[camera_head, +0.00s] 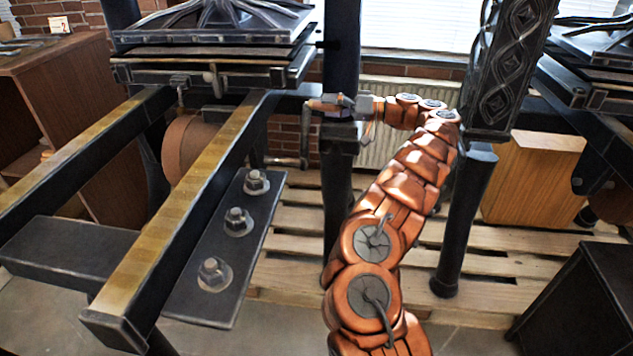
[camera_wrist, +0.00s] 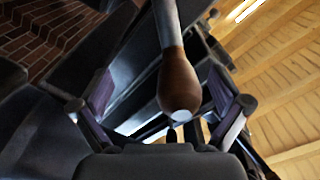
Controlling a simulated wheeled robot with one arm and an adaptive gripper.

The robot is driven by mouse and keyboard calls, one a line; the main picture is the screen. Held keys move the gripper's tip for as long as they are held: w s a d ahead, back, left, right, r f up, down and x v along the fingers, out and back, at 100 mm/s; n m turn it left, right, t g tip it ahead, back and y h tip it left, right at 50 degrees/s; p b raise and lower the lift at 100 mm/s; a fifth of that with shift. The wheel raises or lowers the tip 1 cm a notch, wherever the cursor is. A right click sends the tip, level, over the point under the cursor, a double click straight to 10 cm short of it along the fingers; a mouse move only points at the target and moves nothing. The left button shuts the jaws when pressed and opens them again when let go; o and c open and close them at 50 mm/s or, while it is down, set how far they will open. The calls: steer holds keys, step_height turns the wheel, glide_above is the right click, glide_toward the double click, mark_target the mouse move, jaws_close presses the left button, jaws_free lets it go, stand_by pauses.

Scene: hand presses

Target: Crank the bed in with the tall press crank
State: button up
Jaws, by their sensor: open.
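The crank (camera_head: 305,147) hangs at the right side of the press on the left, a dark bent arm with its shaft running in under the rails. Its brown wooden handle (camera_wrist: 179,82) fills the middle of the wrist view. My gripper (camera_head: 322,104) is open at the crank's upper end, and its fingers stand on both sides of the handle, with gaps visible. The press bed (camera_head: 215,72) lies at the rear of the rails, below the dark platen (camera_head: 230,40). I cannot tell whether a finger touches the handle.
Two yellow-topped rails (camera_head: 190,200) run toward me, bare in front. A dark plate with several bolts (camera_head: 235,235) juts beside the right rail. A black post (camera_head: 340,190) stands close to my arm. Another press (camera_head: 595,65) and a wooden block (camera_head: 530,180) are at right.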

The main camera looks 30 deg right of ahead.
steer(key=v, duration=0.8)
stand_by(0.9)
steer(key=shift+r, duration=0.1)
